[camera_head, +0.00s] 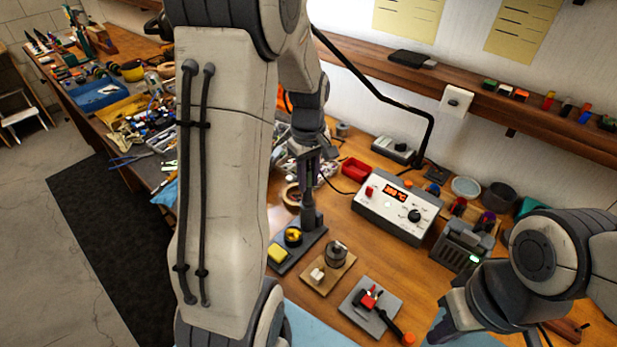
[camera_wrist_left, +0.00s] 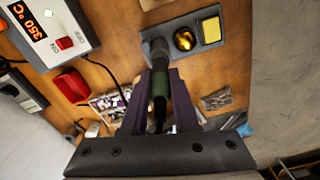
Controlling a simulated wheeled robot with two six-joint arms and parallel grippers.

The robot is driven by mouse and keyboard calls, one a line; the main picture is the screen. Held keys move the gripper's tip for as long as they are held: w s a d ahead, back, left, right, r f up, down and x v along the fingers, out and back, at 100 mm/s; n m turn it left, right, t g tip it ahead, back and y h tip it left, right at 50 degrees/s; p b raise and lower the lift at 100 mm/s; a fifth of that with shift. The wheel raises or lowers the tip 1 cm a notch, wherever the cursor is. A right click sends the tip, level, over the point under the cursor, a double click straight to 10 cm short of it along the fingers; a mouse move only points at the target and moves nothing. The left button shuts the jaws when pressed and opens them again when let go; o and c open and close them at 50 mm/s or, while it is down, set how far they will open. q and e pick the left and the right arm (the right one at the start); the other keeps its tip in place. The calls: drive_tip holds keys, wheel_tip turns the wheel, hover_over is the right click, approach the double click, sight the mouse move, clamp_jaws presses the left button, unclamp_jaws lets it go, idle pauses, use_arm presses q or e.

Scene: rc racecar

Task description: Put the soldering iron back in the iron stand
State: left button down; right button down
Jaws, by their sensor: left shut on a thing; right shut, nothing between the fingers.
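The iron stand (camera_head: 287,262) is a dark base on the wooden bench, with a yellow sponge, a brass-coloured pad and an upright dark holder (camera_head: 312,218). The stand also shows at the top of the left wrist view (camera_wrist_left: 209,14). My left gripper (camera_head: 308,170) is directly above the holder, pointing down. In the left wrist view, its purple fingers (camera_wrist_left: 160,88) are shut on the soldering iron's green handle (camera_wrist_left: 161,84). The iron lines up with the holder; I cannot tell how deep its tip sits, as the tip is hidden.
The soldering station (camera_head: 398,207) reads about 350 °C, beside a red tray (camera_head: 356,169). A wooden block (camera_head: 327,272) and a grey plate (camera_head: 369,305) with a red part lie in front. My right forearm fills the lower right. A black lamp arm rises behind.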

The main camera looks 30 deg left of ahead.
sight(308, 163)
use_arm(q)
drive_tip(key=shift+f, duration=0.2)
drive_tip(key=shift+c, duration=1)
unclamp_jaws()
drive_tip(key=shift+r, duration=0.1)
drive_tip(key=shift+r+p, duration=4.05)
drive_tip(key=shift+r, duration=0.45)
